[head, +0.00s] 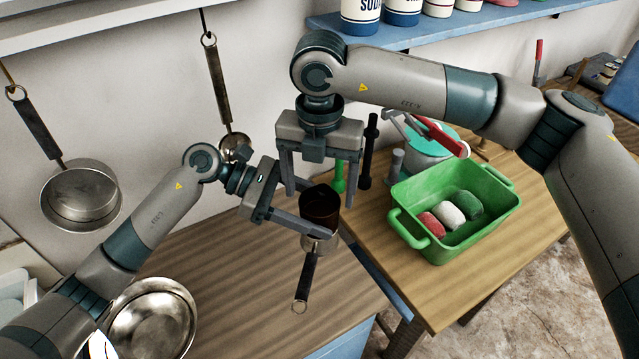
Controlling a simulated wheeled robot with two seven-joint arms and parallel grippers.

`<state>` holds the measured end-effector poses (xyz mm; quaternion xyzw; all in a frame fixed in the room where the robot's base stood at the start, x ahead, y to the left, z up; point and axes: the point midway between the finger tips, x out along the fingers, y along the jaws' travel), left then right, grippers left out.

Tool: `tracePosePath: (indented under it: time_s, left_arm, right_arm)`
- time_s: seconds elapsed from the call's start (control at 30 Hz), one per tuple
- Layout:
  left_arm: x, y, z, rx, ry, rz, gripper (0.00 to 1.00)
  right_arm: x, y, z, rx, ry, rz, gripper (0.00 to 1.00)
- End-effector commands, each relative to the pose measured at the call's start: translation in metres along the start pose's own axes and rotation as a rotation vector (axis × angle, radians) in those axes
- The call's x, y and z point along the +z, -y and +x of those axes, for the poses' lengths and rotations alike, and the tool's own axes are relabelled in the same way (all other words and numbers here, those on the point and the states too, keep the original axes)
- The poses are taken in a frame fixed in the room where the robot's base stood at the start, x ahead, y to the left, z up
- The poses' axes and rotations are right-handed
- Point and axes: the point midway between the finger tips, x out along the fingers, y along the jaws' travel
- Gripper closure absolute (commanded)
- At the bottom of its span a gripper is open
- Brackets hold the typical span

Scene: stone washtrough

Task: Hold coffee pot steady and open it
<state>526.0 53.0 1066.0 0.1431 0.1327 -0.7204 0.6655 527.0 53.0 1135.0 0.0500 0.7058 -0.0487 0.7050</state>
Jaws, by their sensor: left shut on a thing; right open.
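The coffee pot (320,207) appears as a dark brown, rounded vessel near the middle of the head view. My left gripper (311,215) comes in from the left and is shut on its body. My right gripper (321,193) points down from above, open, with one finger on either side of the pot's top. I cannot tell whether its fingers touch the pot.
A metal bowl (150,318) is at the lower left. A green tub (450,242) with coloured items stands right. Upright green and black tools (370,150) stand close behind my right gripper. Pans hang on the wall.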

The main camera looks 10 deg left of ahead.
Motion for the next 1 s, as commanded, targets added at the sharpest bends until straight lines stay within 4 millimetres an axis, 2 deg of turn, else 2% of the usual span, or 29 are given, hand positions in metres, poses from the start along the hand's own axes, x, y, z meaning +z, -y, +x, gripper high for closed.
tracePosePath:
  time_s: [0.6, 1.0]
  left_arm:
    - [0.001, 0.000, 0.000, 0.001, 0.002, 0.001, 1.00]
    - [0.001, 0.000, 0.000, 0.001, 0.002, 0.001, 1.00]
  right_arm:
    - [0.000, 0.001, 0.068, -0.001, -0.001, 0.000, 0.23]
    - [0.000, 0.000, 0.074, 0.000, 0.001, 0.000, 0.23]
